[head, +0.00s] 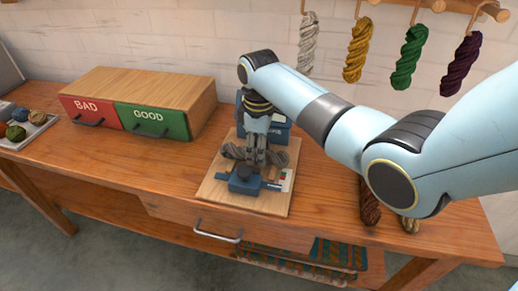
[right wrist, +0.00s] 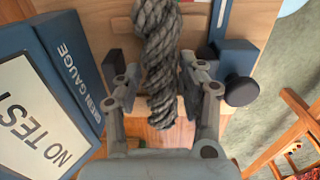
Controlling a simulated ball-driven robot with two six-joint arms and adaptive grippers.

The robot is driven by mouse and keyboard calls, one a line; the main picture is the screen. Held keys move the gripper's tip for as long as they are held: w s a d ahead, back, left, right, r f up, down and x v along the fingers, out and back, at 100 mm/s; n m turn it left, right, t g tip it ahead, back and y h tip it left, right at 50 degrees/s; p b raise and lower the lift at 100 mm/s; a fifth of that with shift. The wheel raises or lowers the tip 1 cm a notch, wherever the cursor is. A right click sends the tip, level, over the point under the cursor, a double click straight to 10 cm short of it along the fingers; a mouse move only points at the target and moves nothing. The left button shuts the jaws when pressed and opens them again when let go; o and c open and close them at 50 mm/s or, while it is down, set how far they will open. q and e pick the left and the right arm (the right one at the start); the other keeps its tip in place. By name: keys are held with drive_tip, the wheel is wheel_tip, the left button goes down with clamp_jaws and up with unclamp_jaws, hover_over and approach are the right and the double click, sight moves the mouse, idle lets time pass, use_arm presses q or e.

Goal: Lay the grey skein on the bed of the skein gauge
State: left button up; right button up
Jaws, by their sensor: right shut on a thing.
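My right gripper (head: 262,158) is shut on the grey skein (head: 232,151) near its middle, and the skein's ends stick out left and right. In the right wrist view the same grey skein (right wrist: 157,40) runs between the fingers of my right gripper (right wrist: 162,85). The skein is over the skein gauge (head: 215,190), a wooden base with blue parts. The gauge's blue display box (right wrist: 50,95) reads "NO TEST". A blue block with a black knob (right wrist: 241,90) sits on its other side. I cannot tell whether the skein touches the bed. My left gripper is not in view.
A wooden cabinet with a red BAD drawer (head: 92,113) and a green GOOD drawer (head: 152,121) stands left of the gauge. A tray of wool balls (head: 18,133) is at far left. Brown skeins (head: 369,205) lie at right, partly behind my arm. Several skeins (head: 356,50) hang on the wall.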

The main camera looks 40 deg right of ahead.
drive_tip(key=o, duration=0.9)
drive_tip(key=shift+c, duration=0.2)
wheel_tip(320, 180, up, 12)
idle(0.5)
